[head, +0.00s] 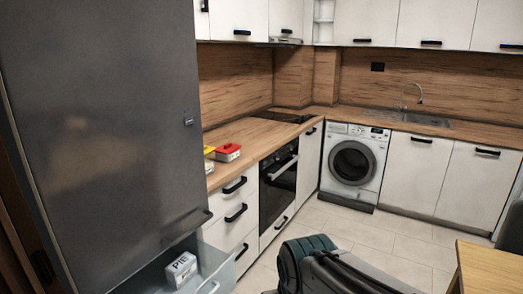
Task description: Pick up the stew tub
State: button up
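No tub in view has a readable stew label, so I cannot tell which one is the stew tub. A tub with a red lid (228,149) sits on the wooden counter near its left end. A tub with a yellow lid (208,151) is beside it, partly hidden by the fridge. A white tub marked "PIE" (181,269) lies in an open drawer at the bottom left. My arm shows dark and teal at the bottom middle, away from the tubs. My gripper's fingers do not show.
The tall grey fridge (100,130) fills the left side, with its open drawer (215,268) jutting out low. The counter (245,136) runs to the hob and sink. A wooden table (488,268) stands at the bottom right. Tiled floor (345,222) lies clear between.

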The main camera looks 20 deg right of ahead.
aim_at(228, 158)
jog(key=z, duration=0.9)
jog(key=i, duration=1.3)
jog(key=z, duration=0.3)
jog(key=i, duration=1.5)
jog(key=u, duration=1.3)
jog(key=i, duration=0.85)
jog(key=u, duration=0.8)
